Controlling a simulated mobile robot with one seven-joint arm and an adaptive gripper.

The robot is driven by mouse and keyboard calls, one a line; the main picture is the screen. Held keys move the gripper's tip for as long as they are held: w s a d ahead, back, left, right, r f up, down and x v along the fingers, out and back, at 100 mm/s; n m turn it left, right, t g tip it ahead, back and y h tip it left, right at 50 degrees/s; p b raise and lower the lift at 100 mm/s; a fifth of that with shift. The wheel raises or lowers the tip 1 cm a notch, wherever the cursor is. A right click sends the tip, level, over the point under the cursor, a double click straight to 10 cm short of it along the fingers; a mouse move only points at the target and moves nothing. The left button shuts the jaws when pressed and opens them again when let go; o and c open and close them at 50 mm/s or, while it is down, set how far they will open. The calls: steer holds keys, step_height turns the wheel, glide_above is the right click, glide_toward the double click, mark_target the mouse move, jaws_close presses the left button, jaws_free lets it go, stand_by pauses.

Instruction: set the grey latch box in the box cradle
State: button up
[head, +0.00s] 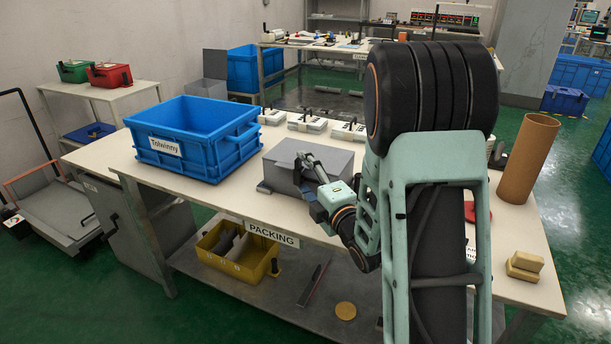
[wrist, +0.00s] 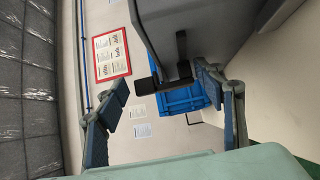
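The grey latch box (head: 334,160) stands on the packing table, right of the blue bin. In the wrist view the box (wrist: 215,25) fills the upper right, with a black T-shaped handle or latch (wrist: 168,68) sticking out from it. My gripper (head: 311,187) is at the front of the box. In the wrist view my gripper (wrist: 165,98) has its fingers wide apart, with the black part in the gap and no finger visibly closed on it. A small dark blue-grey piece (head: 265,187) shows at the box's lower left corner. I cannot clearly make out the box cradle.
The blue bin (head: 190,165) stands left of the box on the table (head: 108,160). Several pale cases (head: 307,123) line the back edge. A brown tube (head: 528,160) and tan blocks (head: 525,265) are at the right. A yellow bin (head: 238,253) sits on the lower shelf.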

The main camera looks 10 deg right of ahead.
steer(key=shift+o, duration=0.9)
steer(key=shift+f, duration=0.15)
